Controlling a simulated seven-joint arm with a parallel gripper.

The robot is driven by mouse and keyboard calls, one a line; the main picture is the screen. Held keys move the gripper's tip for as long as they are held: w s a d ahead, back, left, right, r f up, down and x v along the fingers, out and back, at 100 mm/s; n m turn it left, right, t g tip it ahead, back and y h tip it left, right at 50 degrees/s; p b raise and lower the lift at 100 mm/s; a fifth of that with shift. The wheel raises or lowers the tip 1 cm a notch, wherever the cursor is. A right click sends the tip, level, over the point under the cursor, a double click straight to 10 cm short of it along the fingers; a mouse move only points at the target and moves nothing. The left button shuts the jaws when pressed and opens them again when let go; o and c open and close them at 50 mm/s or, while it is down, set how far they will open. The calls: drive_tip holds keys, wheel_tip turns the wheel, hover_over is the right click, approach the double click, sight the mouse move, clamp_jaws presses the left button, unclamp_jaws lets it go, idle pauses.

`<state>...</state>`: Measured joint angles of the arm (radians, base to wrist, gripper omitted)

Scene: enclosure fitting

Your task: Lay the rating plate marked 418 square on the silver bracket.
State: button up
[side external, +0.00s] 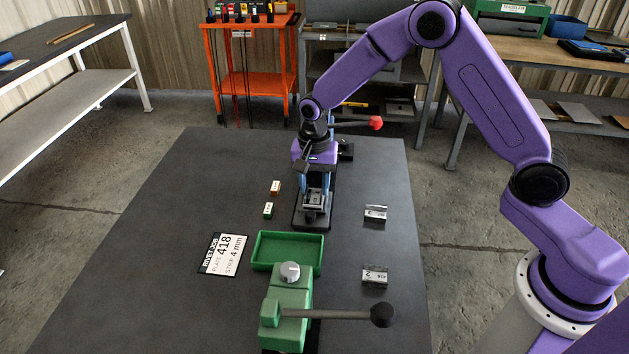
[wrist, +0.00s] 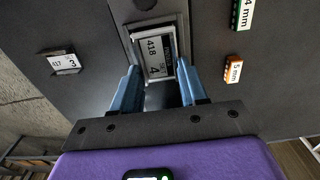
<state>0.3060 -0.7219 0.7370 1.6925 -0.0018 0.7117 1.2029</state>
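The rating plate marked 418 (wrist: 154,56), with a 4 below the number, lies between my two blue fingertips (wrist: 158,72) in the wrist view. Both fingers appear to touch its side edges, so my gripper looks shut on it. The plate looks slightly turned against the dark base behind it. In the side view my gripper (side external: 317,190) points down over the black base (side external: 312,219).
Plates marked 3 (side external: 375,213) and 2 (side external: 375,276) lie right. A green strip (side external: 268,210) and orange strip (side external: 276,187) lie left. A card (side external: 223,254) reads plate 418, strip 4 mm. A green tray (side external: 288,252) and green lever tool (side external: 288,300) stand in front. A red-knobbed lever (side external: 374,123) is behind.

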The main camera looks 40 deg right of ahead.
sight(316, 195)
drive_tip(key=o, duration=0.4)
drive_tip(key=shift+o, duration=0.2)
drive_tip(key=shift+r, duration=0.1)
wheel_tip(316, 195, up, 17)
drive_tip(key=shift+s+r, duration=0.1)
idle(0.4)
drive_tip(key=s+n, duration=1.1)
drive_tip(key=s, duration=0.6)
drive_tip(key=s+d+f+n, duration=0.2)
drive_tip(key=s+n, duration=0.3)
drive_tip(key=s, duration=0.3)
drive_tip(key=s+d+f+n, duration=0.1)
drive_tip(key=s+d+n, duration=0.4)
drive_tip(key=s, duration=0.4)
drive_tip(key=shift+d+f+n, duration=0.15)
drive_tip(key=shift+f+n, duration=0.15)
drive_tip(key=shift+f, duration=0.05)
